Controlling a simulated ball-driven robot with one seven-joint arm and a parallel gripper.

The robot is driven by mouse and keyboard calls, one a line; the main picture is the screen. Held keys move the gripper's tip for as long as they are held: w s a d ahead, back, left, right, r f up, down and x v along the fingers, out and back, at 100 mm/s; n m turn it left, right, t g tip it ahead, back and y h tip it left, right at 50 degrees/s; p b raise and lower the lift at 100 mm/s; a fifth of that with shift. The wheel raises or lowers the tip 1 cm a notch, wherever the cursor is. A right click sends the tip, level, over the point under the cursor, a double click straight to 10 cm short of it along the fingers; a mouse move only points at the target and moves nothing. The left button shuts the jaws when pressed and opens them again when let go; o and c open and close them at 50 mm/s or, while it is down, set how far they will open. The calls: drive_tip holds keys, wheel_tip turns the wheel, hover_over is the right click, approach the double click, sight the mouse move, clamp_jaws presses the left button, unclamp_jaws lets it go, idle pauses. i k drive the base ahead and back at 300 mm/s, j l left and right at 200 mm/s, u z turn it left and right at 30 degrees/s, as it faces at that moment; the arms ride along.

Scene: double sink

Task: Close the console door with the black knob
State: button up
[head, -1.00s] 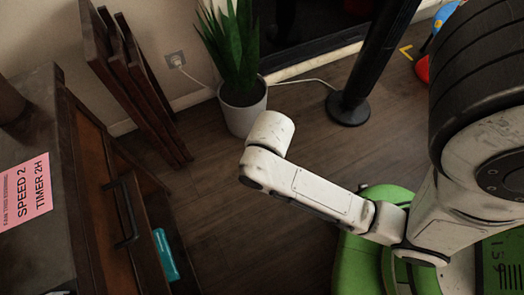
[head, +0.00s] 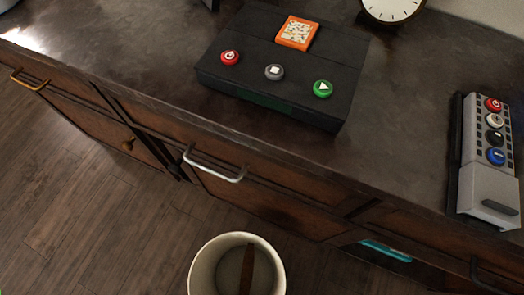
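The dark wooden console (head: 250,180) runs across the head view, with drawers and doors below its dark top. A door with a round brass-coloured knob (head: 128,144) is at the left and looks nearly flush. Beside it is a small dark shape I cannot identify. My gripper is not in view.
A black box (head: 280,75) with red, grey and green buttons sits on the top. A clock (head: 392,8) and a grey button panel (head: 487,160) are there too. A silver handle (head: 215,166) juts out. A round off-white rim (head: 195,272) shows low down. Wooden floor is clear at left.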

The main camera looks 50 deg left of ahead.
sight(325, 229)
drive_tip(key=k+u, duration=0.1)
drive_tip(key=u, duration=0.25)
drive_tip(key=k+l+u, duration=0.1)
drive_tip(key=u, duration=0.25)
drive_tip(key=k+u, duration=0.15)
drive_tip(key=u, duration=0.15)
